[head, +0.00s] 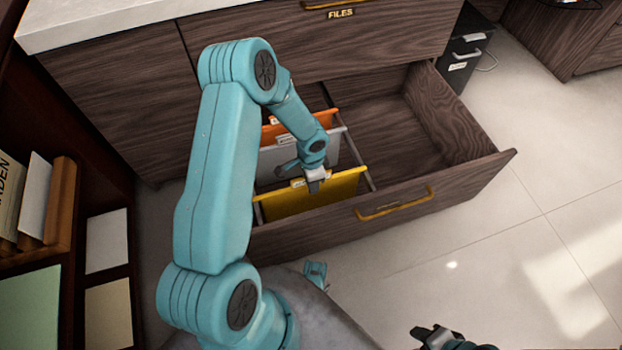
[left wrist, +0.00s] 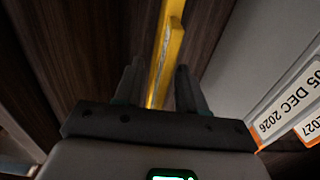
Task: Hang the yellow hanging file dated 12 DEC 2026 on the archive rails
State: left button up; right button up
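The yellow hanging file (head: 315,196) is at the front of the open drawer, reaching across between two rails (head: 361,160). Its small label is unreadable in the head view. My left gripper (head: 316,184) is at the file's top edge. In the left wrist view, the yellow file (left wrist: 168,52) stands between the fingers of my left gripper (left wrist: 158,88), with gaps showing on both sides, so they are open around it. My right gripper (head: 434,334) is low in the head view, outside the drawer, empty and seemingly open.
Behind it hang a grey file (head: 328,150) and an orange file (head: 287,129). A label (left wrist: 286,100) beside my left gripper reads 05 DEC 2026. The drawer's right part (head: 420,165) is empty. A shelf unit (head: 105,225) stands at left.

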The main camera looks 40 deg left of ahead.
pick_arm(q)
jog(key=shift+r, duration=0.1)
notch_tip(320, 180, up, 11)
jog(key=p, duration=0.5)
jog(key=shift+r, duration=0.1)
jog(key=shift+r+p, duration=0.3)
jog(key=shift+r, duration=0.15)
